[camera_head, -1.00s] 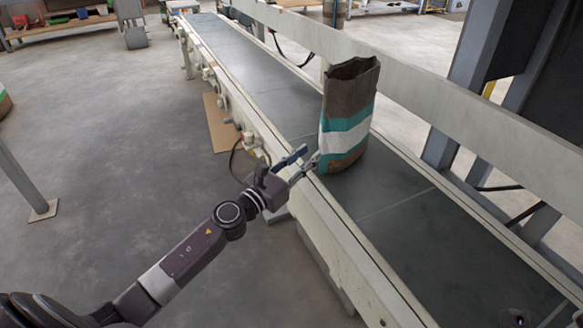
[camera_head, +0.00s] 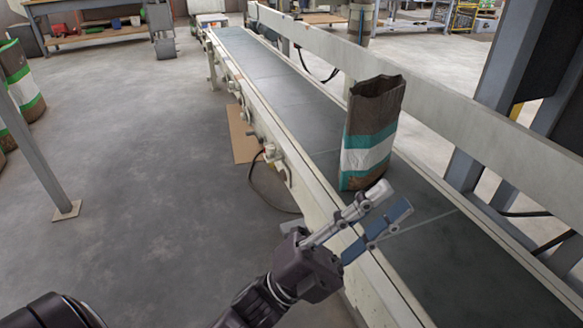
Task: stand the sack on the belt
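The sack (camera_head: 369,133) is brown with teal and white bands and an open top. My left gripper (camera_head: 393,200) is in front of the sack's base, over the near edge of the belt. Its two fingers, one grey and one blue, are apart with nothing between them. They look clear of the sack, with its lower edge just beyond them. My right gripper is not in view.
A pale guard rail (camera_head: 437,107) runs along the belt's far side, with dark steel posts (camera_head: 484,120) behind it. Several similar sacks (camera_head: 22,82) stand at the far left. The belt in front of the sack is clear, and open floor (camera_head: 140,150) lies to the left.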

